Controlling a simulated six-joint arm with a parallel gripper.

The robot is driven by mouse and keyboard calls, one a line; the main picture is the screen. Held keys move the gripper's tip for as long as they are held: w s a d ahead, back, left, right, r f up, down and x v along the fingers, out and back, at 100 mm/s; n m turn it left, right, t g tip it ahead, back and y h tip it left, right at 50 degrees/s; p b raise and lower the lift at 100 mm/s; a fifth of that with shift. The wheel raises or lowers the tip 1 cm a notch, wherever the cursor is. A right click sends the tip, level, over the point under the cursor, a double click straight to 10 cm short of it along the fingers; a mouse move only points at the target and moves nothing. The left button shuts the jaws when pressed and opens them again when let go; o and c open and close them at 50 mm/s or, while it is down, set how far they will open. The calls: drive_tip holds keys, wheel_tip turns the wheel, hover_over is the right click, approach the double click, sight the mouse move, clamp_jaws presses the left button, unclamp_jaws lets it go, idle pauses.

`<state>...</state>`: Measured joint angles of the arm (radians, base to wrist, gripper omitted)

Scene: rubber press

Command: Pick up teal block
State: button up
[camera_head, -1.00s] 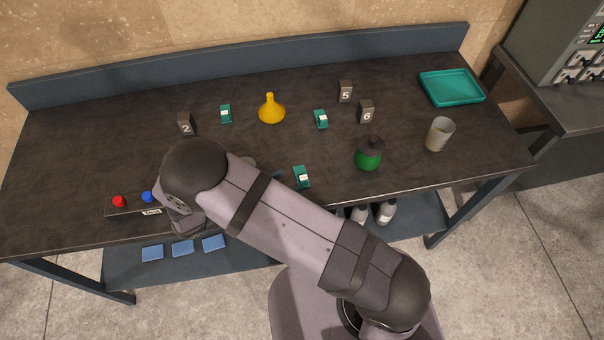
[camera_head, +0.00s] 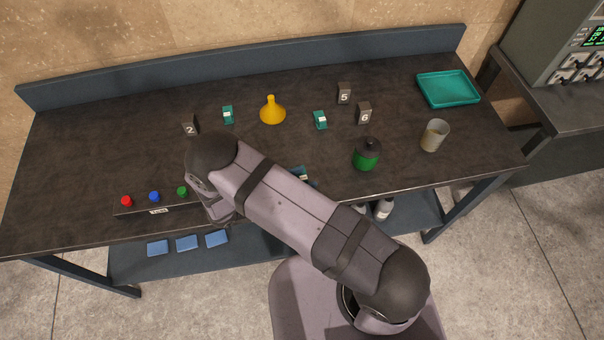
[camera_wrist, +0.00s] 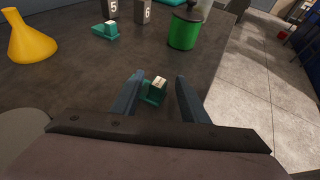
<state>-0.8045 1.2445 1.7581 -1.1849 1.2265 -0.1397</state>
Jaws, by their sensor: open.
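A teal block (camera_wrist: 154,92) with a pale label on top sits on the dark table, and in the wrist view it appears between the two fingers of my gripper (camera_wrist: 160,77). The fingers are open, with a gap visible on the right side of the block. I cannot tell how far down around it they reach. In the head view my arm hides most of the gripper and this block. A second teal block (camera_head: 320,120) stands behind, also in the wrist view (camera_wrist: 105,30). A third teal block (camera_head: 228,115) is left of the yellow funnel.
A button box (camera_head: 158,206) is at the front left.

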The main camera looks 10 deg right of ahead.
drive_tip(key=shift+c, duration=0.2)
clamp_jaws()
drive_tip(key=shift+r, duration=0.25)
wheel_tip(320, 180, up, 10)
drive_tip(key=b, duration=0.3)
drive_tip(key=shift+f, duration=0.2)
